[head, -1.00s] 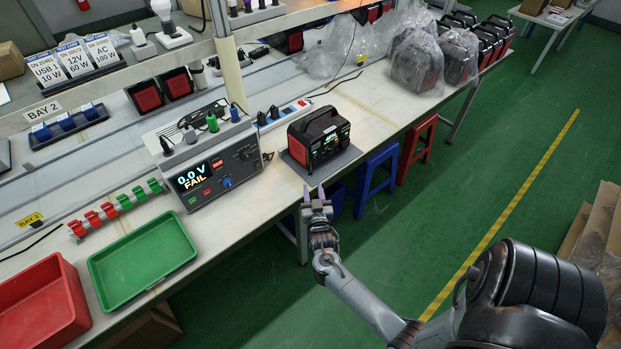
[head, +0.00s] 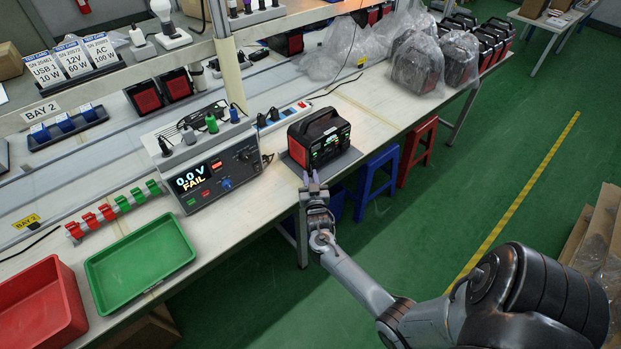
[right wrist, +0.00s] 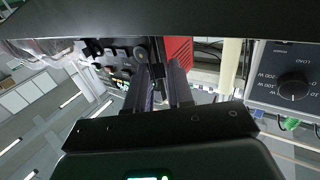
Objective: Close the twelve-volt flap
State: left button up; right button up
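The red and black power station (head: 320,138) stands on a dark mat (head: 346,163) near the table's front edge. Its front panel has a lit green display and faces right and forward. The twelve-volt flap is too small to make out in the head view. My right gripper (head: 312,174) is just in front of the station's lower front, its two fingers slightly apart with nothing between them. In the right wrist view, the fingers (right wrist: 163,85) point toward the station's dark panel (right wrist: 120,70) and red side (right wrist: 178,50). Contact cannot be told. My left gripper is out of view.
A test unit (head: 210,173) showing "0.0 V FAIL" stands left of the station. A green tray (head: 140,262) and a red bin (head: 40,305) are at the near left. Bagged units (head: 418,62) stand farther right. Blue (head: 378,170) and red (head: 416,143) stools stand by the table.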

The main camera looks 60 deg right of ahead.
grip_shut()
